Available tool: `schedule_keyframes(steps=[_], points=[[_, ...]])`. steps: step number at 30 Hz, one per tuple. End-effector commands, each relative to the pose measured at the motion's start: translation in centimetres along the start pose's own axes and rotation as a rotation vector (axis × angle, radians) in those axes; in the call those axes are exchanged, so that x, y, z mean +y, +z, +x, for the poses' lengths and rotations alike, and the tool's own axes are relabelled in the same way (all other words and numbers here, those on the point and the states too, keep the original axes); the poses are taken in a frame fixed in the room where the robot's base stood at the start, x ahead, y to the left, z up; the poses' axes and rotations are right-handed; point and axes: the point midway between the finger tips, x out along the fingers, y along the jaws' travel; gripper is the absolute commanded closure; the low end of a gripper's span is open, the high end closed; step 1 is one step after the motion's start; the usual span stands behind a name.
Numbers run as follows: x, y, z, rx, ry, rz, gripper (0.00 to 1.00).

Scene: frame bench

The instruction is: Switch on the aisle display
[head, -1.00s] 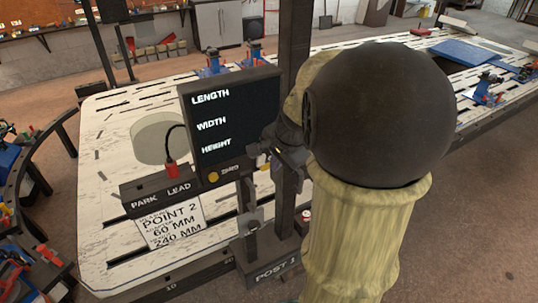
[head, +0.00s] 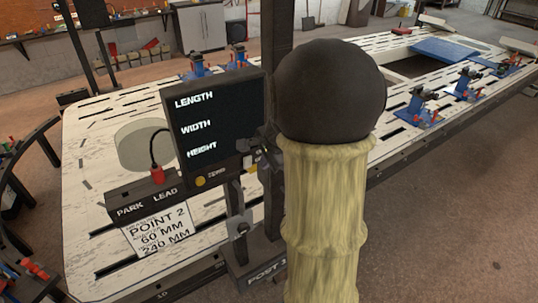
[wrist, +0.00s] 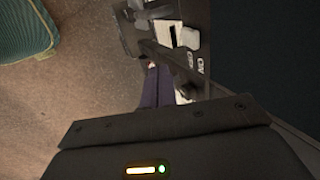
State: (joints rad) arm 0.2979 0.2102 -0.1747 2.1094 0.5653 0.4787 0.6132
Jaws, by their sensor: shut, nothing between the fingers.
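The aisle display (head: 222,122) is a black panel on a post, in the middle left of the head view. Its dark screen reads LENGTH, WIDTH and HEIGHT, with no figures visible. My gripper (head: 261,151) is at the panel's lower right edge, shut and empty, partly hidden by my own arm. In the wrist view, an ON/OFF label (wrist: 195,62) and a pale switch-like piece (wrist: 186,37) show on the panel's edge. The dark screen side (wrist: 265,60) fills the right. I cannot tell whether the fingers touch the switch.
A yellow button (head: 200,182) sits under the screen. A red-capped lead (head: 157,175) stands in the PARK LEAD holder (head: 150,197) at left. The slotted white bench (head: 85,165) carries blue clamps (head: 418,108). A dark upright (head: 276,60) stands behind my gripper.

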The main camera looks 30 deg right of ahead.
Motion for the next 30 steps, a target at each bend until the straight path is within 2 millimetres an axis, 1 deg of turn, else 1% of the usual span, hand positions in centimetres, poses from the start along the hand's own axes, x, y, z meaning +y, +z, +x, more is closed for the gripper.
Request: schedule_keyframes(steps=[1, 6, 7, 9, 14, 19, 30], points=[[0.1, 0.1, 1.1, -0.002, 0.004, 0.001, 1.0], [0.0, 0.1, 4.0, -0.002, 0.004, 0.0, 1.0], [-1.0, 0.1, 3.5, -0.001, 0.0, -0.003, 1.0], [-2.1, 0.2, 3.8, -0.002, 0.001, -0.004, 1.0], [-3.6, 0.1, 4.3, -0.001, 0.001, -0.002, 1.0], [-3.9, 0.1, 4.5, -0.001, 0.001, -0.001, 1.0], [-4.0, -0.2, 4.3, 0.001, 0.01, 0.004, 1.0]])
